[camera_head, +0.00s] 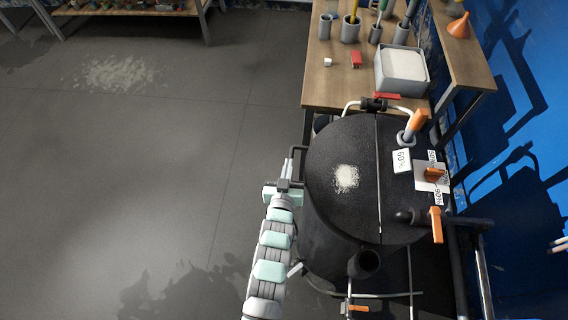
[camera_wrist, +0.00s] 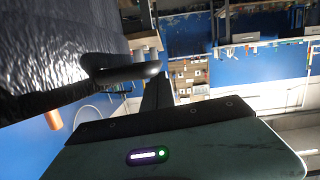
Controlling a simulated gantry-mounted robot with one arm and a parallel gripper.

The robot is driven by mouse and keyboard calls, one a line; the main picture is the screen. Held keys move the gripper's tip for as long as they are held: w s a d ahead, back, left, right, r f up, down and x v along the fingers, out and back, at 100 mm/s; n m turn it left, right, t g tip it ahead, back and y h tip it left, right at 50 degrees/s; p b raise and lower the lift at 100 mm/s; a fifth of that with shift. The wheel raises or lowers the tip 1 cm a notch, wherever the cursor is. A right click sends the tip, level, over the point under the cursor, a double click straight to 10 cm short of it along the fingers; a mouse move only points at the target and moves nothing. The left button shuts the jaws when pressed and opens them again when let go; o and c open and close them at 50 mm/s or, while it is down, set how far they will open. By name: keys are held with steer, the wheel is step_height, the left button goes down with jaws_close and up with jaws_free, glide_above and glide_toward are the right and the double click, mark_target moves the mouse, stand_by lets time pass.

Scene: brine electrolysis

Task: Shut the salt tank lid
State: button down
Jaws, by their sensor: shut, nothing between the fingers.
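The salt tank (camera_head: 325,238) is a large black drum. Its black lid (camera_head: 330,205) covers the left part of the top and lies about level with the right part, along a straight seam. From above I cannot tell if a small gap is left at the rim. A white patch of salt lies on the lid. A dark bar handle (camera_head: 299,150) sticks out at the lid's left edge; it also shows in the wrist view (camera_wrist: 122,73). My gripper (camera_head: 290,168) is shut and empty, close beside the handle at the tank's left. Contact is unclear.
Orange-handled valves (camera_head: 436,222) and a labelled panel stand on the tank's right part. Behind is a wooden bench (camera_head: 335,85) with grey cups, a red block (camera_head: 356,58) and a white-filled box (camera_head: 401,68). A blue wall is at right.

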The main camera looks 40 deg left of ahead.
steer(key=shift+s+f, duration=0.1)
steer(key=shift+f, duration=0.5)
steer(key=s+d+r, duration=0.3)
steer(key=s+r, duration=0.4)
steer(key=s, duration=0.1)
steer(key=shift+s+d+r+p, duration=0.2)
steer(key=shift+s+d+p, duration=0.15)
steer(key=shift+s+p, duration=0.1)
steer(key=shift+w, duration=0.15)
